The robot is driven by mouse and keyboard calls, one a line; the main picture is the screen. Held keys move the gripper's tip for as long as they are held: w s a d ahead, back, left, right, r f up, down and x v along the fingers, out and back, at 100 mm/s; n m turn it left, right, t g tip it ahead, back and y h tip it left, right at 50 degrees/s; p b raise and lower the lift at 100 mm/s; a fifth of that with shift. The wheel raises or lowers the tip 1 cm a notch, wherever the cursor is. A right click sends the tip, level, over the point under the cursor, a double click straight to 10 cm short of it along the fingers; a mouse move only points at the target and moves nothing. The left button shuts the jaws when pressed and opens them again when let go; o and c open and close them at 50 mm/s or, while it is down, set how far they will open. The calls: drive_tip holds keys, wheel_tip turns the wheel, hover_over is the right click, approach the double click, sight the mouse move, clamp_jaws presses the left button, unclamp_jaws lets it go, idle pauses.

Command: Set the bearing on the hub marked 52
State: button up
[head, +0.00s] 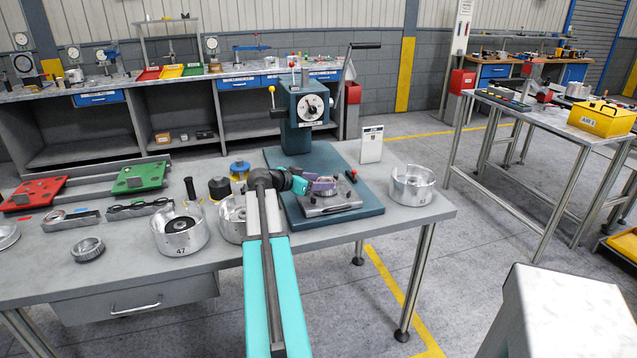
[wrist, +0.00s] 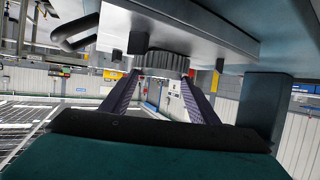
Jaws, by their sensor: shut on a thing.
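My gripper (head: 326,186) has purple fingers, shut on a dark ridged ring, which looks like the bearing (wrist: 164,61); it shows between the fingertips in the wrist view. In the head view the fingers are over the steel fixture (head: 335,205) on the press base, and a pale round part shows there. A silver hub marked 47 (head: 180,234) stands left of my arm. A second hub (head: 230,219) is partly hidden by my arm, and a third hub (head: 412,187) stands at the table's right end. I cannot read 52 on either.
The press (head: 304,115) with its dark teal base (head: 362,208) stands behind and around my gripper. A loose ridged ring (head: 88,250), small trays (head: 143,209), and red (head: 32,195) and green (head: 140,178) pallets lie at left. A white card (head: 372,144) stands behind the right hub.

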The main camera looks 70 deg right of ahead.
drive_tip(key=shift+a+f, duration=0.1)
drive_tip(key=shift+f, duration=0.1)
drive_tip(key=o, duration=1.3)
drive_tip(key=shift+c, duration=0.2)
drive_tip(key=shift+r, duration=0.15)
wheel_tip(320, 180, up, 9)
drive_tip(key=shift+p, duration=0.35)
idle(0.6)
idle(0.5)
